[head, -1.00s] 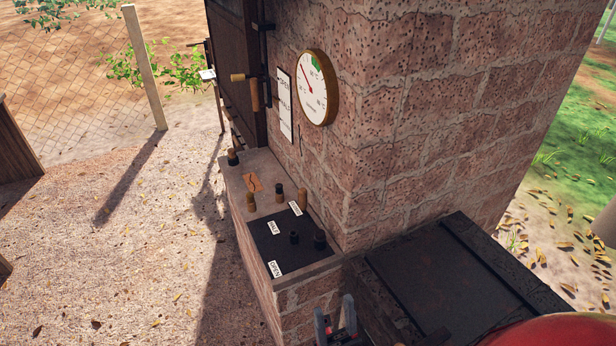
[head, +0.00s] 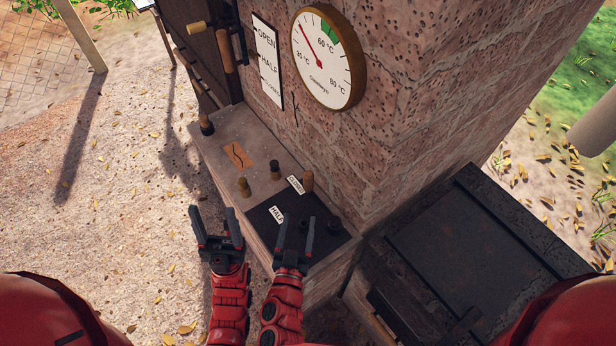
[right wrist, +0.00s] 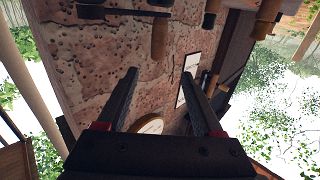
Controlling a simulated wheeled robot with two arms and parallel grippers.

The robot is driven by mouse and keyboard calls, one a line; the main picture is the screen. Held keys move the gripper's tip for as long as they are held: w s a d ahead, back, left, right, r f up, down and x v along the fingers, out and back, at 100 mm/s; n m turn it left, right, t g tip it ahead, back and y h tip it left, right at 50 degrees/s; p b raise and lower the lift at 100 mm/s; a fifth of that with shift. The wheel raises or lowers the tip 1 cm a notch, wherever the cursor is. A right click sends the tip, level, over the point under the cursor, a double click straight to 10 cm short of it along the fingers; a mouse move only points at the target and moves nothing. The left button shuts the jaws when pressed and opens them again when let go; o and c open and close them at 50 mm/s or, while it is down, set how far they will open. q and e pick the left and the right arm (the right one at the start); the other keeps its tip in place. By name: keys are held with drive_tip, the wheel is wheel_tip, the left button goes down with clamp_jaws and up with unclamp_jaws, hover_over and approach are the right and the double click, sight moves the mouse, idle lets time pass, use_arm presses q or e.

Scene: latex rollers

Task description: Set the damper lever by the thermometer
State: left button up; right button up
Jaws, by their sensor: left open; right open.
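The round thermometer (head: 328,57) hangs on the brick wall. Its red needle points up and left, short of the green band. My left gripper (head: 212,212) is open and empty, left of the ledge. My right gripper (head: 297,222) is open over the black board; its fingers show empty in the right wrist view (right wrist: 160,75).
A dark lidded box (head: 470,255) stands right.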

sight(308, 184)
drive_tip(key=w+b, duration=0.2)
drive_tip(key=w, duration=0.2)
drive_tip(key=w+d+b, duration=0.1)
drive_tip(key=w, duration=0.3)
drive_tip(key=w+d+b, duration=0.1)
drive_tip(key=w+b, duration=0.1)
drive_tip(key=w, duration=0.2)
drive_tip(key=shift+w+d+f+b, duration=0.1)
drive_tip(key=shift+w+d+b, duration=0.1)
drive_tip(key=shift+w+b, duration=0.15)
drive_tip(key=shift+w+r, duration=0.2)
drive_tip(key=shift+w, duration=0.55)
clamp_jaws()
